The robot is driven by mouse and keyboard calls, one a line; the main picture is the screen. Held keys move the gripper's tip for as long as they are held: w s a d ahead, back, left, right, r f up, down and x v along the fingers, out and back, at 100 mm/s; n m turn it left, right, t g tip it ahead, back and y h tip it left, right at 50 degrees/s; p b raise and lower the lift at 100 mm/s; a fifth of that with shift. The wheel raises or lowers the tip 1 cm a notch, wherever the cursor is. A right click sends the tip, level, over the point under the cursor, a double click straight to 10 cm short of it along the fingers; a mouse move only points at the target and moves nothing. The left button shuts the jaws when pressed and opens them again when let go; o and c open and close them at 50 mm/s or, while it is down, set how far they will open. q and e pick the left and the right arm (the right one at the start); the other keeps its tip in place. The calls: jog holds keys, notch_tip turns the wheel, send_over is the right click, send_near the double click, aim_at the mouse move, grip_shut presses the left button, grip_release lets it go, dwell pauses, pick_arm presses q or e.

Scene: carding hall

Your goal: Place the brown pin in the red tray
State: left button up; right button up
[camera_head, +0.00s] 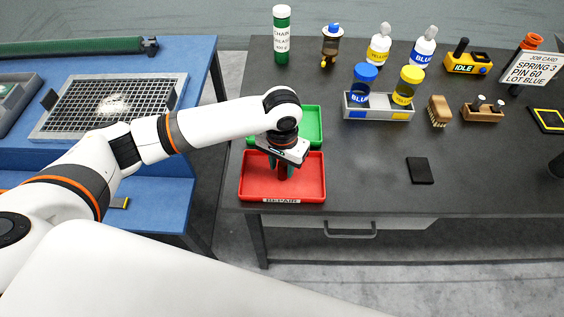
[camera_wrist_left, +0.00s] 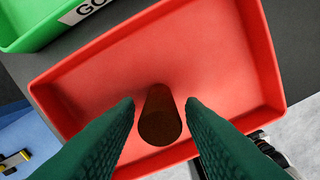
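The red tray (camera_head: 252,186), labelled REPAIR, lies on the dark bench top near its left front corner; it also fills much of the left wrist view (camera_wrist_left: 225,60). The brown pin (camera_wrist_left: 160,117) is in the left wrist view, over the tray's floor and seen nearly end-on; I cannot tell whether it touches the floor. My left gripper (camera_head: 284,174) points down over the red tray. Its green fingers (camera_wrist_left: 161,103) are open on either side of the pin, with a narrow gap showing on each side. My right gripper is not in view.
A green tray (camera_head: 313,123) adjoins the red one behind. A caddy (camera_head: 378,113) with blue and yellow jars, a brush (camera_head: 439,111), a wooden block (camera_head: 482,111) and a black pad (camera_head: 420,170) lie to the right. The bench front right of the tray is clear.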

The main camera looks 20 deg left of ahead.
aim_at(282, 164)
pick_arm(q)
jog(key=shift+o, duration=0.4)
jog(key=shift+r, duration=0.1)
notch_tip(282, 164, up, 12)
jog(key=b, duration=0.1)
